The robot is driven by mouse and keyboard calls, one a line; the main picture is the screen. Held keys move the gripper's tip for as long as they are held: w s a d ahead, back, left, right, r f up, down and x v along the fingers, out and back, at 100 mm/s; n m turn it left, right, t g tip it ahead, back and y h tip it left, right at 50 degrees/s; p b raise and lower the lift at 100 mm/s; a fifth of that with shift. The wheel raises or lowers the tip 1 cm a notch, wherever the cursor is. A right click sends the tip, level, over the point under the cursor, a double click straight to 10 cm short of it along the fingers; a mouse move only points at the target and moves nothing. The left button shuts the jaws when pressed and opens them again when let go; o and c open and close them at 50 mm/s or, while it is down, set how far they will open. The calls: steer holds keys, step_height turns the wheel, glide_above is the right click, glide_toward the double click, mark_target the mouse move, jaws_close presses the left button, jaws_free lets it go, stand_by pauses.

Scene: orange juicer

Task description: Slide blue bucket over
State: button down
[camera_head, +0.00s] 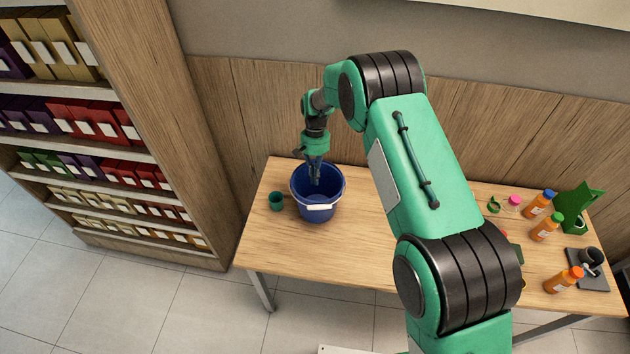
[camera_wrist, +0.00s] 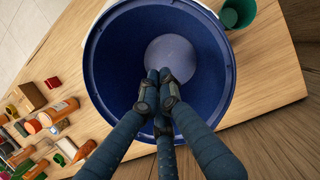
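The blue bucket (camera_head: 306,212) stands upright on the left part of the wooden table, its white handle grip hanging at the front. My gripper (camera_head: 315,181) points down at the bucket's open mouth from above. In the wrist view, the fingers of my gripper (camera_wrist: 162,76) are drawn together with nothing between them, over the inside of the bucket (camera_wrist: 112,70). I cannot tell how deep the fingertips are or whether they touch the bucket's wall.
A small green cup (camera_head: 276,201) stands just left of the bucket. Orange bottles (camera_head: 546,229), a green stand (camera_head: 576,209) and a dark device (camera_head: 590,258) are at the table's right end. The wooden table (camera_head: 290,243) is bare before the bucket. A shelf (camera_head: 165,120) stands left.

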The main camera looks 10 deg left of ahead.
steer(key=shift+s+d+f+p, duration=0.15)
steer(key=shift+s+f, duration=0.9)
steer(key=shift+f, duration=0.3)
steer(key=shift+s+d+f+p, duration=0.1)
steer(key=shift+s+d+f, duration=0.05)
steer(key=shift+s+f, duration=1.05)
steer(key=shift+s+d+f+p, duration=0.15)
steer(key=shift+s+f, duration=0.75)
steer(key=shift+f, duration=0.6)
steer(key=shift+s, duration=0.1)
steer(key=shift+s+d, duration=0.2)
steer(key=shift+s, duration=0.85)
steer(key=shift+w, duration=0.15)
steer(key=shift+w+a+f+b, duration=0.1)
steer(key=shift+w+b, duration=0.25)
steer(key=shift+w, duration=0.1)
steer(key=b, duration=0.1)
glide_toward(315, 212)
steer(key=w, duration=0.4)
steer(key=shift+w+a, duration=0.35)
steer(key=shift+a, duration=0.05)
